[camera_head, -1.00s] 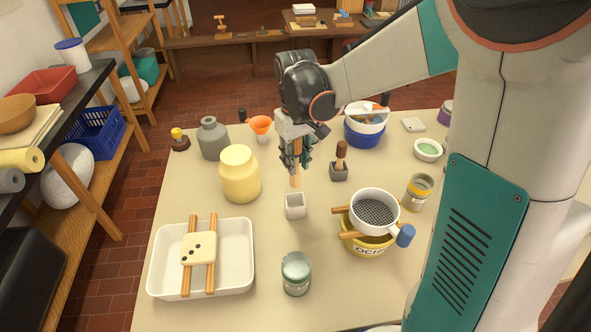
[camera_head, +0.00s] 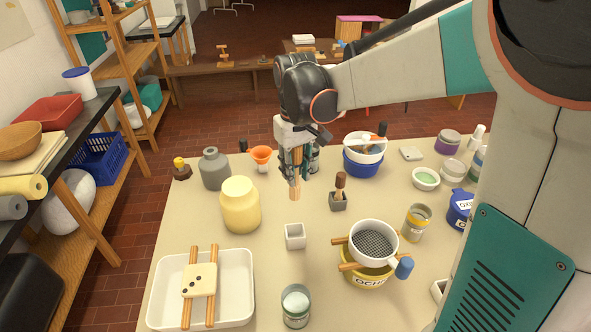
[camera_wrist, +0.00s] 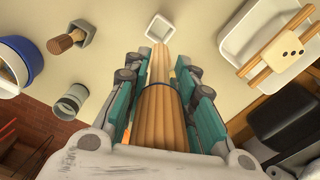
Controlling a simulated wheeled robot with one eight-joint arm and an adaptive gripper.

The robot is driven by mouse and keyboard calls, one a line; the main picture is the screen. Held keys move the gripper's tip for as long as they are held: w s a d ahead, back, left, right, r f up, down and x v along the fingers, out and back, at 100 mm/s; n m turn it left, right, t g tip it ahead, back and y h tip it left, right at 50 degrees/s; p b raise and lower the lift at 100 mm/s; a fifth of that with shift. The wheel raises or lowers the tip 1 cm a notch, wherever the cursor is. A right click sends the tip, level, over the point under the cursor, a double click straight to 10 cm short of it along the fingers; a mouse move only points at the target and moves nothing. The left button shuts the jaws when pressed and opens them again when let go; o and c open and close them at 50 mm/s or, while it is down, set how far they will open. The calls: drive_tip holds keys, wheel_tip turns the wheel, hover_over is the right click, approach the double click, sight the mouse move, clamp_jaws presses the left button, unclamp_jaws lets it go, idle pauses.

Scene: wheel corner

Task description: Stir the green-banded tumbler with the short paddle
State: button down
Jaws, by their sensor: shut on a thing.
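My gripper (camera_head: 295,172) is shut on a pale wooden paddle (camera_head: 295,190), which points down above the table. In the wrist view the paddle (camera_wrist: 160,105) runs between the teal fingers toward a small white square cup. A greenish glass vessel (camera_head: 296,308) stands upright at the front of the table, well apart from the paddle. A grey-green cylindrical vessel (camera_wrist: 70,102) is beside my gripper in the wrist view; the gripper partly hides it in the head view. I cannot clearly tell which vessel is the green-banded tumbler.
The white square cup (camera_head: 295,236) looks empty. A dark holder (camera_head: 338,202) bears another wooden-handled tool. A sieve (camera_head: 374,243) rests across an ochre tub (camera_head: 366,277). A yellow jar (camera_head: 240,206) and white tray (camera_head: 160,306) stand left.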

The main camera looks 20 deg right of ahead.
drive_tip(key=shift+r+p, duration=2.75)
drive_tip(key=shift+r, duration=1.05)
